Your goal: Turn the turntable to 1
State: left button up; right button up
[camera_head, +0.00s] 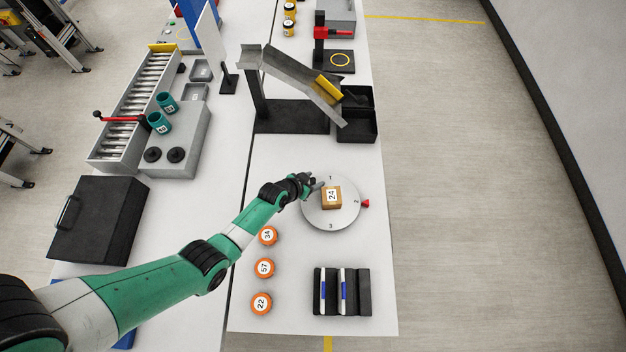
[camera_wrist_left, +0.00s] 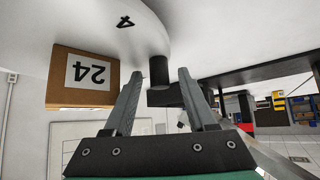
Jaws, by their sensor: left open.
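The round grey turntable (camera_head: 344,221) lies on the white table. It has 1 at the back, 2 at the right and 3 at the front in the head view. A red pointer (camera_head: 365,203) sits at its right edge beside the 2. A brown box marked 24 (camera_head: 331,197) rests on the disc; it also shows in the left wrist view (camera_wrist_left: 84,82). My left gripper (camera_head: 317,183) is open at the disc's back left edge. In the wrist view a dark post (camera_wrist_left: 158,71) on the disc near the 4 appears between the open fingers (camera_wrist_left: 160,84).
Orange-lidded jars (camera_head: 264,268) stand in front of the turntable on the left, close to my arm. A black rack (camera_head: 342,291) stands in front. A chute (camera_head: 305,75) and black bin (camera_head: 358,114) are behind. The table's right edge is close by.

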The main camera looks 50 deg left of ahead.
pick_arm(q)
jog(key=shift+c, duration=0.2)
grip_shut()
dwell(1.2)
